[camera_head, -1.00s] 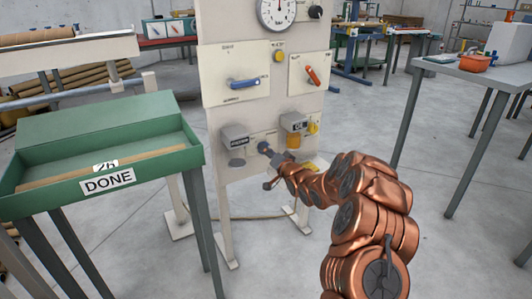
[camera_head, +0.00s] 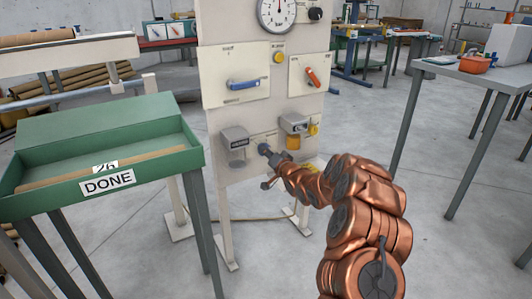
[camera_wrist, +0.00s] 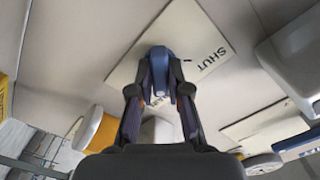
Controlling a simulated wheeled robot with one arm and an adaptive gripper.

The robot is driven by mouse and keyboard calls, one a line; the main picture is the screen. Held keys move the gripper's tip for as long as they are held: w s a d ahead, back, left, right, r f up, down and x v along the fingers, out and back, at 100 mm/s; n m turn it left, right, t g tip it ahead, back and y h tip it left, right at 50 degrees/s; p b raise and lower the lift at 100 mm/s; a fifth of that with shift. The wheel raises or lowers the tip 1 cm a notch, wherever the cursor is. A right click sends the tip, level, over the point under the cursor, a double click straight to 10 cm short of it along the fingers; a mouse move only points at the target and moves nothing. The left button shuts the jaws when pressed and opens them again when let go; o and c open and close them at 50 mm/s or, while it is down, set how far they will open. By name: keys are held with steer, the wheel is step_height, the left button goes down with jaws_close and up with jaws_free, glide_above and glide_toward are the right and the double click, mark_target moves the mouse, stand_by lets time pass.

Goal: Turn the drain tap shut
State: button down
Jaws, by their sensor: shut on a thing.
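The blue drain tap (camera_wrist: 160,62) sits on a pale plate (camera_wrist: 202,52) marked SHUT in the wrist view. My gripper (camera_wrist: 160,88) is shut on the tap's handle, with one dark finger on each side. In the head view my gripper (camera_head: 268,152) reaches the lower part of the pale panel (camera_head: 268,178), between two bowl units. There the tap is mostly hidden by my gripper, so its exact angle is hard to tell.
A grey-topped bowl unit (camera_head: 235,138) is left of my gripper, and a yellow bowl unit (camera_head: 294,124) is right of it. Above are a blue lever (camera_head: 243,84), a red-orange lever (camera_head: 312,77) and a dial gauge (camera_head: 277,12). A green DONE tray (camera_head: 107,182) stands left.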

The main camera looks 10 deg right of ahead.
stand_by(0.4)
steer(key=shift+n+b, duration=1.2)
steer(key=shift+n, duration=7.8)
steer(key=c, duration=1.1)
jaws_free()
steer(key=shift+s, duration=0.1)
steer(key=shift+v, duration=5.9)
